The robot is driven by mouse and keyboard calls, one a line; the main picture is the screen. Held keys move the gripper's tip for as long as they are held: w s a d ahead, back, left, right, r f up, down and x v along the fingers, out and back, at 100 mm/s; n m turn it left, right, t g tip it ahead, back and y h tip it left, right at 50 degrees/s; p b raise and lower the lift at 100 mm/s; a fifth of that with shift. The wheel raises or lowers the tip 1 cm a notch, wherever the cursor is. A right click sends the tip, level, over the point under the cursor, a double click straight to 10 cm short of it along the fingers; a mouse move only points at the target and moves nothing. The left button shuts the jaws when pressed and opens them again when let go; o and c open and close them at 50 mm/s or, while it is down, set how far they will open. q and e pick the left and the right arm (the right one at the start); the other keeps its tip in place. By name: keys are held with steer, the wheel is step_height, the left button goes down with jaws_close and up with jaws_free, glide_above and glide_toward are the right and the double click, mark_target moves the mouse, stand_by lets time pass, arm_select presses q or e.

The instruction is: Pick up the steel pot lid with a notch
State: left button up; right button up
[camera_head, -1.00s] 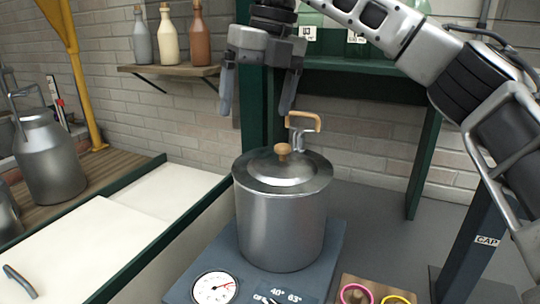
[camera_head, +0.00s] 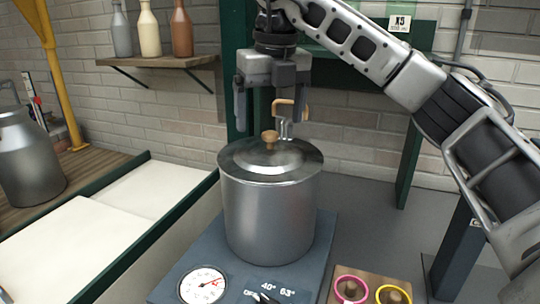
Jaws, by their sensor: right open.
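The steel pot lid (camera_head: 262,160) with a round wooden knob (camera_head: 270,137) sits on top of a tall steel pot (camera_head: 270,217). The notch in its rim cannot be made out clearly. My right gripper (camera_head: 271,110) is above the lid, pointing down, with its fingers apart on either side of the knob's line and nothing between them. It is apart from the knob. A wooden-handled metal piece (camera_head: 290,108) stands behind the lid, partly hidden by the right finger. My left gripper is not in view.
The pot stands on a blue-grey heater base (camera_head: 317,260) with a dial (camera_head: 202,286). A pink ring (camera_head: 350,289) and a yellow ring lie on a wooden board at front right. A milk can (camera_head: 28,165) stands left; bottles line a wall shelf (camera_head: 160,62).

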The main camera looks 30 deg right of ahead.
mark_target(271, 133)
steer(key=f, duration=0.4)
steer(key=shift+w+d+f+p, duration=0.15)
steer(key=shift+w+f+p, duration=0.15)
steer(key=shift+w+p, duration=0.05)
steer(key=shift+c, duration=0.2)
steer(key=shift+s, duration=0.1)
jaws_close()
